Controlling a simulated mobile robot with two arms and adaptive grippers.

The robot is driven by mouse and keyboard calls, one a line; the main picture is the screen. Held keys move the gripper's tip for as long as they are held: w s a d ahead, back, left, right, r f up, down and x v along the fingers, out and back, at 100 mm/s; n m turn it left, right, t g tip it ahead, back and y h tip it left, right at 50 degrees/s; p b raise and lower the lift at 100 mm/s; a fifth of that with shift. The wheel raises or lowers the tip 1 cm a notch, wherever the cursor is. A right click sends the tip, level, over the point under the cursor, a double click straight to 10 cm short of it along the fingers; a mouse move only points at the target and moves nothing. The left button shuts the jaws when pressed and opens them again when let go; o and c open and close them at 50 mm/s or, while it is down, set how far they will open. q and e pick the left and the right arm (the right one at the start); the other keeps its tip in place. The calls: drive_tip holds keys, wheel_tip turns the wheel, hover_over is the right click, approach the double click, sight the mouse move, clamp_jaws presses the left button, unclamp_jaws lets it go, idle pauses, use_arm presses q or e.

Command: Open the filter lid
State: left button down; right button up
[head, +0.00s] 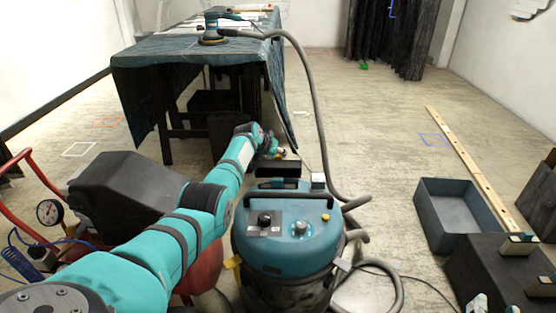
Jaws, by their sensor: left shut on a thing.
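The teal vacuum (287,262) stands upright on the floor in front of me, with a black knob, a pale knob and a dark handle bar on top. The black filter lid (278,169) shows at the far side of its top, behind the handle bar. My left gripper (279,151) reaches over from the left and is shut at the lid's far edge; its fingertips are small and partly hidden.
A cloth-covered table (160,55) with a sander (211,38) stands behind. A grey hose (316,100) runs from it down to the vacuum. A blue-grey bin (450,212) and a black case (490,275) stand to the right. Red tubing and a gauge (49,212) are at the left.

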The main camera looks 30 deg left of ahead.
use_arm(q)
drive_tip(key=shift+w+a+f+b, duration=0.15)
drive_tip(key=shift+a+f+b, duration=0.4)
drive_tip(key=shift+b, duration=0.35)
drive_tip(key=c, duration=2)
unclamp_jaws()
drive_tip(key=shift+a, duration=0.1)
drive_tip(key=shift+o, duration=1.1)
drive_tip(key=o, duration=0.7)
drive_tip(key=shift+d+f, duration=0.15)
drive_tip(key=shift+d, duration=0.25)
drive_tip(key=shift+o, duration=0.2)
drive_tip(key=shift+d, duration=0.15)
use_arm(e)
wheel_tip(320, 180, up, 8)
drive_tip(key=s+t+y, duration=0.1)
drive_tip(key=s+t, duration=0.1)
drive_tip(key=t, duration=0.3)
drive_tip(key=shift+s+a+y, duration=0.25)
drive_tip(key=shift+s+y, duration=0.15)
use_arm(q)
drive_tip(key=shift+f, duration=0.1)
use_arm(e)
drive_tip(key=shift+f, duration=0.1)
